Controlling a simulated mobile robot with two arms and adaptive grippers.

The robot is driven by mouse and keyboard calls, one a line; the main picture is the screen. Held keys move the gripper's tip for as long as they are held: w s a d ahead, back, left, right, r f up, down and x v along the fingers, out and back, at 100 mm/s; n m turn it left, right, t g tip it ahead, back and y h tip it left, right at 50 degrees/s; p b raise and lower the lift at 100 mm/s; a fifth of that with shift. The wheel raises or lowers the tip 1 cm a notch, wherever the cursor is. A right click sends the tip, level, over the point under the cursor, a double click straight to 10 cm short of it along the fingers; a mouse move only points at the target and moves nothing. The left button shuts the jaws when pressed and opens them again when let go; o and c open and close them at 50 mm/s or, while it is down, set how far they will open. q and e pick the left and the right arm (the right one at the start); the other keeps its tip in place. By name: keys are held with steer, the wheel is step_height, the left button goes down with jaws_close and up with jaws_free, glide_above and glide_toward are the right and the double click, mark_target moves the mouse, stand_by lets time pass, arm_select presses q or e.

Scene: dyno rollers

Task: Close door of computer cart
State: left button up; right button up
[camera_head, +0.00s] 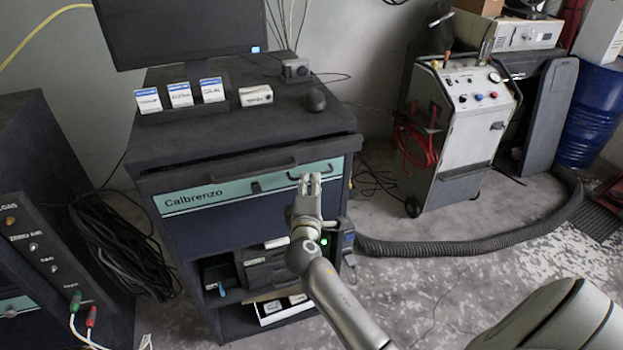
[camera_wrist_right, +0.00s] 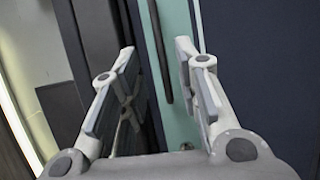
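The computer cart (camera_head: 240,110) stands at the centre left of the head view. Its front has a dark blue panel (camera_head: 235,222) with a teal strip (camera_head: 212,196) lettered "Calbrenzo" at the top. Below the panel the shelves are uncovered. My right gripper (camera_head: 310,180) is in front of the right end of the teal strip. In the right wrist view its fingers (camera_wrist_right: 155,55) are open and apart, facing the teal strip (camera_wrist_right: 178,65). A dark bar handle (camera_wrist_right: 159,50) shows in the gap between them. I cannot tell whether the gripper touches it. My left gripper is not in view.
A monitor (camera_head: 180,28) and small boxes (camera_head: 180,94) stand on the cart. A grey wheeled machine (camera_head: 462,125) and a black hose (camera_head: 450,243) are to the right. A dark cabinet (camera_head: 50,190) and cables (camera_head: 125,245) are at left.

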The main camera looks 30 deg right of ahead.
steer(key=v, duration=0.7)
steer(key=shift+s, duration=0.2)
steer(key=shift+a+r, duration=0.1)
steer(key=s+a+f+g+y, duration=0.2)
steer(key=s+a+f, duration=0.1)
steer(key=f, duration=0.9)
steer(key=s+a+f+g+y, duration=0.2)
steer(key=s+f+y, duration=0.15)
steer(key=f, duration=0.85)
steer(key=s+a+f+g+y, duration=0.2)
steer(key=s+a+f, duration=0.15)
steer(key=f, duration=0.85)
steer(key=s+f+m+g+y+b, duration=0.1)
steer(key=s+f+m+g+y, duration=0.2)
steer(key=s+f, duration=1.05)
steer(key=s+f+m+g, duration=0.2)
steer(key=s+f+m, duration=0.1)
steer(key=s, duration=0.8)
steer(key=s+d+f+m+g, duration=0.1)
steer(key=s+f, duration=0.3)
steer(key=s, duration=0.7)
steer(key=shift+s+d+f+m+g, duration=0.2)
steer(key=shift+m+g, duration=0.2)
steer(key=shift+m, duration=0.5)
steer(key=shift+h, duration=0.25)
